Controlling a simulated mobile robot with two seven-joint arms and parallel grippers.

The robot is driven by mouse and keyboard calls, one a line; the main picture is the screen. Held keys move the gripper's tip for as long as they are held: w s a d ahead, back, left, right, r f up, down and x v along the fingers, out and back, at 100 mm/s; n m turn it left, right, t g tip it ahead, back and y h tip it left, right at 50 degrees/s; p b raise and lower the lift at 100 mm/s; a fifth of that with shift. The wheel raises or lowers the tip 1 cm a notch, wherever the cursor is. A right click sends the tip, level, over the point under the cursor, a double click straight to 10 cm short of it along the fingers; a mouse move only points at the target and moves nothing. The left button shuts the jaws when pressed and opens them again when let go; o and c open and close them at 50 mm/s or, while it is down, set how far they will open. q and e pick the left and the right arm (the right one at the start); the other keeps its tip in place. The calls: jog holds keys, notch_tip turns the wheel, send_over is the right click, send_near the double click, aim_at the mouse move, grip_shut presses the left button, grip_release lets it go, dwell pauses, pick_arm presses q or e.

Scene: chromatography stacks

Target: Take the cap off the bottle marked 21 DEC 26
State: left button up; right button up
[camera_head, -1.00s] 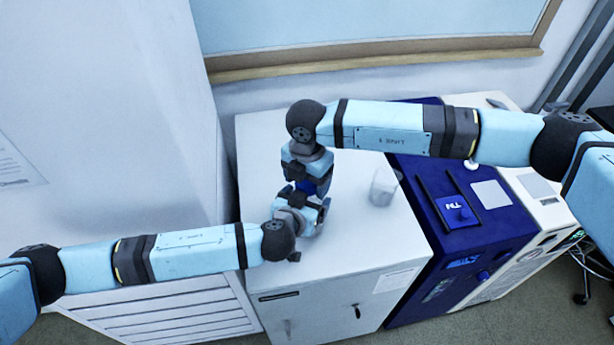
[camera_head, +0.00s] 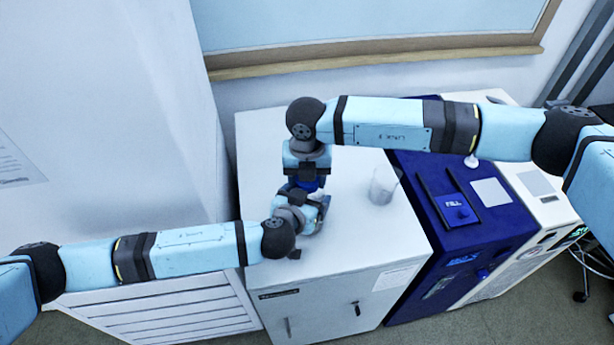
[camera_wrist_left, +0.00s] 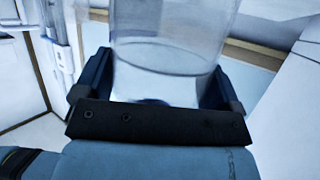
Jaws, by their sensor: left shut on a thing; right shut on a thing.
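A clear bottle (camera_wrist_left: 165,45) stands between the two fingers of my left gripper (camera_wrist_left: 162,88) in the left wrist view, and they are shut on it. In the head view my left gripper (camera_head: 309,207) is low over the white cabinet top and hides most of the bottle. My right gripper (camera_head: 306,178) comes down from above, just over the left one, shut on the blue cap (camera_head: 308,185). Only a little of the cap shows between the grippers. I cannot see a date label, nor whether the cap is still on the bottle's neck.
A clear beaker (camera_head: 383,186) stands on the white cabinet (camera_head: 350,240), right of the grippers. A dark blue instrument (camera_head: 440,245) and a white one (camera_head: 530,250) stand farther right. The cabinet top's front is clear.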

jog(key=o, duration=1)
notch_tip(320, 180, up, 4)
jog(key=shift+r, duration=0.15)
jog(key=shift+c, duration=0.2)
jog(key=shift+r, duration=0.15)
jog(key=shift+c, duration=0.2)
jog(key=shift+r+m, duration=0.55)
jog(key=shift+m, duration=0.45)
notch_tip(320, 180, up, 2)
jog(key=m, duration=0.4)
jog(key=shift+f+m, duration=0.15)
jog(key=shift+m, duration=0.25)
notch_tip(320, 180, down, 7)
jog(key=shift+f, duration=0.2)
